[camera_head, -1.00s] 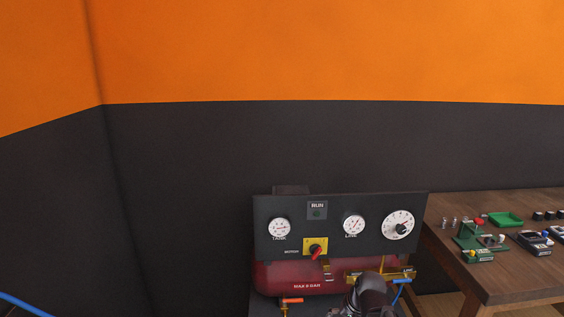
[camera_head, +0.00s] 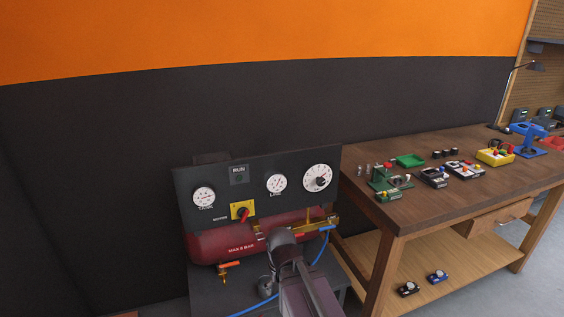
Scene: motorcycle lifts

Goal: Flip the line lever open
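The compressor unit has a dark gauge panel (camera_head: 257,190) above a red tank (camera_head: 212,245). A small blue lever (camera_head: 326,228) sits at the right end of the brass pipework (camera_head: 317,219), below the panel's lower right corner. I take it for the line lever; it is too small to tell its exact angle. The gauge marked LINE (camera_head: 277,184) is on the panel. An orange lever (camera_head: 229,264) sits on a brass drain fitting at lower left. My arm rises in front of the tank, left of the blue lever. I cannot make out my gripper's fingers.
A blue hose (camera_head: 321,252) runs down beside the lever and passes behind my arm. A red selector (camera_head: 243,213) is on the panel. A wooden workbench (camera_head: 400,217) with several small fixtures stands close on the right.

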